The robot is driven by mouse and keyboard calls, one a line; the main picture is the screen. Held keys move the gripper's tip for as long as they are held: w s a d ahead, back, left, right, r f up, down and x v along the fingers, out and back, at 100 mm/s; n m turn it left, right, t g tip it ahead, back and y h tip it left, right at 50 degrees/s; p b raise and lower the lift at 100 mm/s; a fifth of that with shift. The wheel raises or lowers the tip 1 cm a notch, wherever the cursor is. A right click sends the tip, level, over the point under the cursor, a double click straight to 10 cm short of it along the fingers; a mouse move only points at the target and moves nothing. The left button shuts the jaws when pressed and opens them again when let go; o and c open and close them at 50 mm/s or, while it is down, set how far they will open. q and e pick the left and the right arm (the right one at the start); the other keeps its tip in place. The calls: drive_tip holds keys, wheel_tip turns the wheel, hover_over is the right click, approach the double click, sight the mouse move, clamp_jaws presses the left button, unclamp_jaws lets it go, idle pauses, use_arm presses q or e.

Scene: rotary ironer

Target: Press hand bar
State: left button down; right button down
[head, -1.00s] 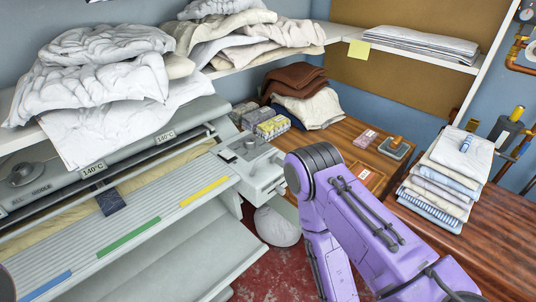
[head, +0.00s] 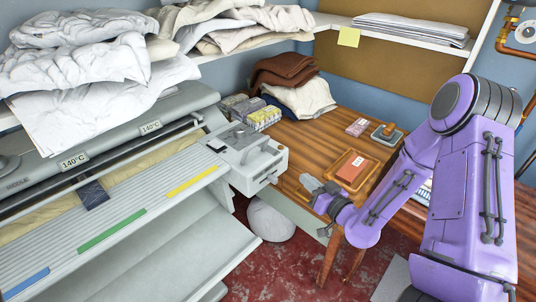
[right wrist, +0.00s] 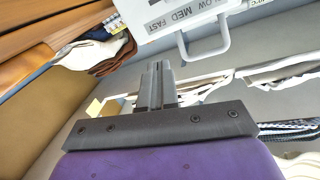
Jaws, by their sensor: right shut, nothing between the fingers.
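The grey rotary ironer stands at the left of the head view. A long thin bar (head: 150,152) runs along the front of its roller. The ironer's end housing (head: 258,160) carries a small loop handle. In the right wrist view a pale loop handle (right wrist: 222,48) shows beside the lettering SLOW MED FAST. I cannot tell for sure which of these is the hand bar. My right gripper (head: 308,182) is shut and empty, just right of the housing and apart from it. Its closed fingers (right wrist: 156,78) point toward the lettered housing. My left gripper is out of view.
A round white bundle (head: 271,220) lies below the housing. Linen (head: 85,65) is heaped above the ironer. Red floor is clear in front.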

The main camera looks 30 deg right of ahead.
drive_tip(key=a+r+n+y, duration=0.1)
drive_tip(key=n, duration=0.1)
drive_tip(key=s+a+r+n+t+y, duration=0.1)
drive_tip(key=n+y, duration=0.1)
drive_tip(key=r+n+y, duration=0.1)
drive_tip(key=y, duration=0.1)
drive_tip(key=shift+s+a+r+n+t, duration=0.3)
drive_tip(key=shift+a+r+n+t, duration=0.1)
drive_tip(key=p+x, duration=0.4)
drive_tip(key=x, duration=1)
